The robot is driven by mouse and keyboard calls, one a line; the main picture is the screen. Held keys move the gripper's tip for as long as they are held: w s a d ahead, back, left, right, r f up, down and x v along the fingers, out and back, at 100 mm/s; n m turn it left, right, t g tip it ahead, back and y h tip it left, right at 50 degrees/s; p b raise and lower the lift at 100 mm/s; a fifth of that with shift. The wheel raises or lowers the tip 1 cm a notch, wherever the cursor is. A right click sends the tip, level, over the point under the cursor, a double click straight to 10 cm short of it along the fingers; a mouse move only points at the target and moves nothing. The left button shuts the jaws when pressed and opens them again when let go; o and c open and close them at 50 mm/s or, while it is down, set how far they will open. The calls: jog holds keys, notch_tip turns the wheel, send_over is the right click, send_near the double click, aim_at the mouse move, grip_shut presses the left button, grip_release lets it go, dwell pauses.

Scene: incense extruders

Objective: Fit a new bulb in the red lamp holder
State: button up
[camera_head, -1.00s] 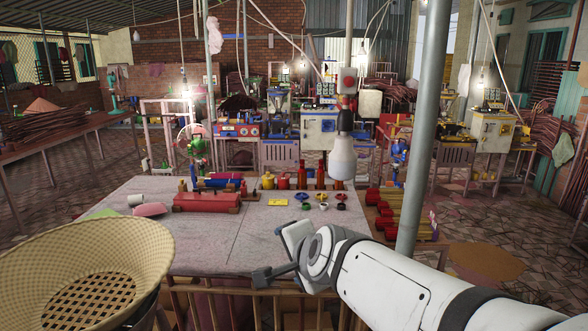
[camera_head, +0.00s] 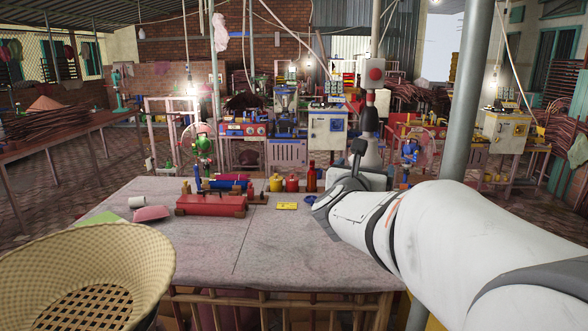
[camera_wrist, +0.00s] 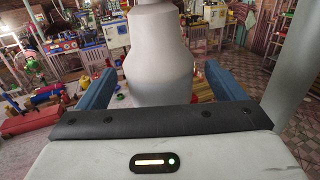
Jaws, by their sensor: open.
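In the wrist view the bulb (camera_wrist: 158,52) stands between the two open blue fingers of my gripper (camera_wrist: 160,75). A gap shows on each side, so the fingers do not close on it. The holder is out of the wrist view. I see no second bulb.
A grey box with a red button (camera_head: 374,74) is above the holder. A grey post (camera_head: 467,90) stands close to the right of my arm. The cloth-covered table (camera_head: 200,255) holds a red extruder (camera_head: 211,204) and small pots. A woven basket (camera_head: 130,243) is at front left.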

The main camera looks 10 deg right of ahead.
aim_at(364, 163)
jog(key=shift+p+x, duration=0.4)
jog(key=shift+x, duration=1.5)
jog(key=shift+c, duration=0.3)
jog(key=c, duration=1)
jog(key=shift+w+a+f+n+t+y+b, duration=0.1)
jog(key=shift+n+t+y+b, duration=0.6)
jog(key=shift+b, duration=1.35)
jog(key=shift+y+b, duration=0.5)
jog(key=shift+b, duration=0.9)
jog(key=shift+a+r+n+t+y+b, duration=0.1)
jog(key=shift+n+t+y+b, duration=0.35)
jog(key=shift+b, duration=1.9)
jog(key=shift+a+r+n+t+y+b, duration=0.15)
jog(key=shift+n+y+b, duration=0.6)
jog(key=shift+b, duration=1.55)
jog(key=o, duration=1.1)
jog(key=shift+f, duration=0.15)
jog(key=shift+c, duration=0.2)
